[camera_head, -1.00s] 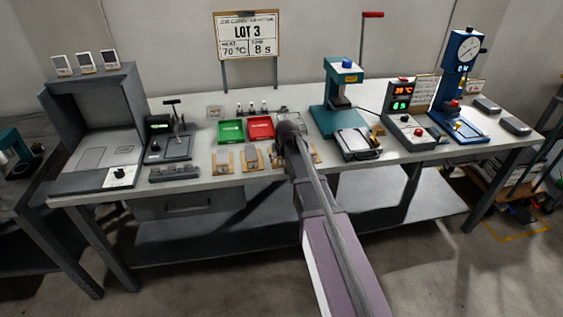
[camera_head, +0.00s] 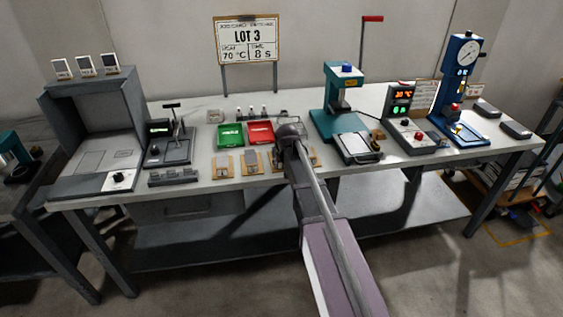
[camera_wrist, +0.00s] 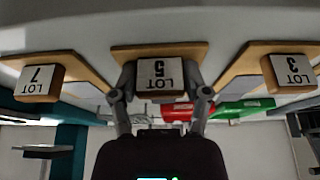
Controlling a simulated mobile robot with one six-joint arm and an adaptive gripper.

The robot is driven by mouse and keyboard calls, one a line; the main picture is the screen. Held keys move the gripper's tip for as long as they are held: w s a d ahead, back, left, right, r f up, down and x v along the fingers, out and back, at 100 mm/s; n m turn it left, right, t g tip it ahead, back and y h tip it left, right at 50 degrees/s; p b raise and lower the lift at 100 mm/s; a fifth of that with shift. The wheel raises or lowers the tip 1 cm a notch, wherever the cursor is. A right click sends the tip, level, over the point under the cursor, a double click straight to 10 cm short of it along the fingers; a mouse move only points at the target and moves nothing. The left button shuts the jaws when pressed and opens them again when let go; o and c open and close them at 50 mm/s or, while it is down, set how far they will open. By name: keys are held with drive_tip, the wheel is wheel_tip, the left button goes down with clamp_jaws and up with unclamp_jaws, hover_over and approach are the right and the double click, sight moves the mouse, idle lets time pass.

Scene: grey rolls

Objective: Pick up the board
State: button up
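In the wrist view, which looks upside down, three wooden boards with labelled blocks are in a row: LOT 7 (camera_wrist: 38,80), LOT 5 (camera_wrist: 160,75) in the middle and LOT 3 (camera_wrist: 290,72). My gripper (camera_wrist: 163,85) is open, with its fingers apart on either side of the LOT 5 block. I cannot tell whether they touch it. In the head view, boards lie along the bench front, including a left board (camera_head: 222,166) and one beside it (camera_head: 250,163). My arm hides the gripper's fingers and part of the row there.
The bench (camera_head: 210,190) holds a green tray (camera_head: 230,135) and a red tray (camera_head: 261,132) behind the boards. A teal press (camera_head: 340,105) stands to the right, and a grey booth (camera_head: 95,130) to the left.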

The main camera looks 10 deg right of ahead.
drive_tip(key=c, duration=0.4)
drive_tip(key=shift+o, duration=0.2)
drive_tip(key=shift+r, duration=0.2)
wheel_tip(320, 180, up, 2)
drive_tip(key=shift+r+p, duration=0.1)
drive_tip(key=shift+p, duration=1.15)
drive_tip(key=shift+r+p, duration=0.8)
drive_tip(key=shift+p, duration=0.05)
drive_tip(key=s+d, duration=0.7)
drive_tip(key=s, duration=0.7)
drive_tip(key=shift+d+r+p, duration=0.2)
drive_tip(key=shift+r+p, duration=0.2)
drive_tip(key=shift+s, duration=0.1)
